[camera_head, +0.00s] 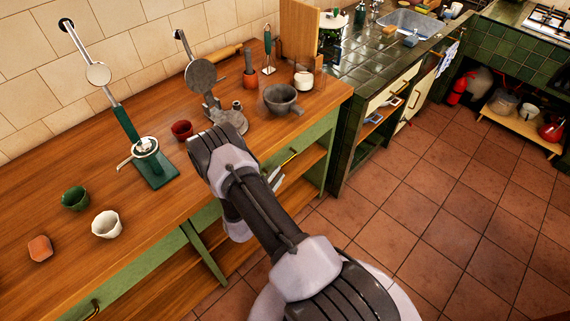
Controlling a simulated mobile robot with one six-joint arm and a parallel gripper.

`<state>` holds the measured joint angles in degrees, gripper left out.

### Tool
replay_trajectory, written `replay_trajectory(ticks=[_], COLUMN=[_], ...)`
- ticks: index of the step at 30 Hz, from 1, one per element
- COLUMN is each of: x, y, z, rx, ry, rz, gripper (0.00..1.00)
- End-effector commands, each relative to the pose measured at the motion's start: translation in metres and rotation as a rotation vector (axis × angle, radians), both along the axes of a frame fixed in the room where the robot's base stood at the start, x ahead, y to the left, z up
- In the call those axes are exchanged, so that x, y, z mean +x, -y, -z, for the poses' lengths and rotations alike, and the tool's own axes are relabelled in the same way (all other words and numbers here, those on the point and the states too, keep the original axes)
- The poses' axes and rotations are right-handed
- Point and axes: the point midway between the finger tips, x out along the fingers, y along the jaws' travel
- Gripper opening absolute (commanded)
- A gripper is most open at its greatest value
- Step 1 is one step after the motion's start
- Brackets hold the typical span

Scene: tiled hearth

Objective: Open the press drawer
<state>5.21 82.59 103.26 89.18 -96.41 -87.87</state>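The wooden counter (145,213) has a green front with drawers. One green drawer front (312,143) with a small brass handle (289,158) is at the right, below the grey cast press (205,85); it looks closed. Another brass handle (93,309) shows at the lower left. A lever press with a green base (150,170) stands on the counter. No label shows which drawer is the press drawer. My arm crosses the centre and hides part of the front. Pale pieces beside it, just below the right handle, may be my gripper (276,182); its fingers are unclear.
An open shelf (300,177) lies below. The tiled floor (440,200) is clear at the right.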

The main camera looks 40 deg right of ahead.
Motion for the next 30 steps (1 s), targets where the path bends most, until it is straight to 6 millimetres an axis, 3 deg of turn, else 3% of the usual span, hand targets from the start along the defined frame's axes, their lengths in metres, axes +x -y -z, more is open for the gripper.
replay_trajectory(ticks=[6,12,23,27,30], x=[0.017,0.028,0.031,0.031,0.031], y=[0.04,0.063,0.069,0.069,0.069], z=[0.011,0.016,0.016,0.016,0.016], rx=[-0.001,0.0,0.0,0.0,0.0], ry=[0.003,0.002,0.001,0.001,0.001], rz=[0.003,0.0,-0.001,-0.001,-0.001], gripper=[0.2,0.2,0.2,0.0,0.0])
